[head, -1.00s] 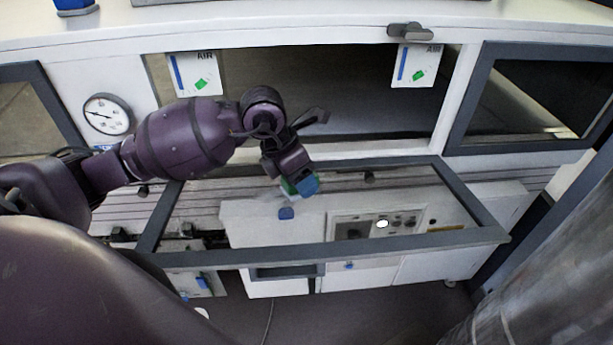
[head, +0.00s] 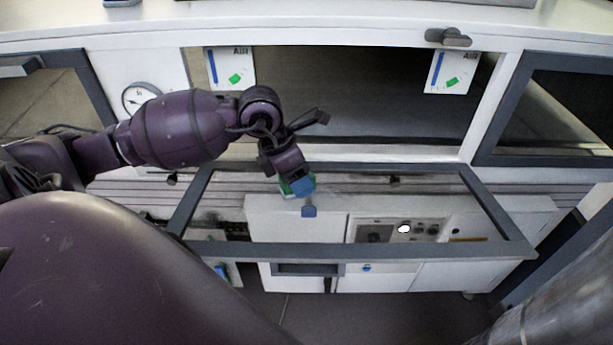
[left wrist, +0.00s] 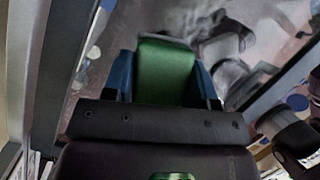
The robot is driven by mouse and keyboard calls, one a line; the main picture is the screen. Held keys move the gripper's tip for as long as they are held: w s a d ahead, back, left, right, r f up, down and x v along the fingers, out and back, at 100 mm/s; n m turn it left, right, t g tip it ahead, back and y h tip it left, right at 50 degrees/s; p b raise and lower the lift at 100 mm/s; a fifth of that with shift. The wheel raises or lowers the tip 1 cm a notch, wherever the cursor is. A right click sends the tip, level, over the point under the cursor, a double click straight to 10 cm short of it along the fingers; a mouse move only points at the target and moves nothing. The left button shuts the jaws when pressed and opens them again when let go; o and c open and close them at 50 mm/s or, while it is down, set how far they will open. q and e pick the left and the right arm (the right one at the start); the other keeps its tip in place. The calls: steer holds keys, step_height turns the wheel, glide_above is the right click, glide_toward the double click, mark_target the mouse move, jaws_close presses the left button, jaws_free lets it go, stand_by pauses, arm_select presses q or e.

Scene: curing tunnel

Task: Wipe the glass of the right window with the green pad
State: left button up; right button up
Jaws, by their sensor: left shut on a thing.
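My left gripper (head: 297,186) is shut on the green pad (head: 284,187), which shows clearly between the blue fingertips in the left wrist view (left wrist: 165,70). The gripper is over the left part of the glass of a grey-framed window (head: 400,248) that hangs open, folded outward below its opening. The pad is at or very near this glass; I cannot tell whether it touches. The left wrist view shows grey reflections and light spots on the glass (left wrist: 255,30). Another grey-framed window (head: 488,118) is closed at the right. My right gripper is not in view.
Behind the open window is a dark opening with two white AIR cards (head: 232,68) (head: 452,72). A round gauge (head: 142,97) is on the wall at the left, beside another window (head: 95,88). A dark handle (head: 448,37) juts out above the opening. White cabinets show below, through the glass.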

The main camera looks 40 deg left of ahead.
mark_target(278, 185)
arm_select(q)
steer(key=shift+s+a, duration=0.4)
steer(key=shift+a, duration=0.15)
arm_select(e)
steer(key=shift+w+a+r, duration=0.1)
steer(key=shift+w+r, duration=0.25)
arm_select(q)
steer(key=shift+s+a, duration=0.35)
steer(key=shift+a, duration=0.05)
steer(key=shift+s+a+p, duration=0.4)
steer(key=shift+s+a, duration=0.15)
steer(key=shift+a, duration=0.15)
steer(key=shift+s+a, duration=0.15)
steer(key=shift+a, duration=0.1)
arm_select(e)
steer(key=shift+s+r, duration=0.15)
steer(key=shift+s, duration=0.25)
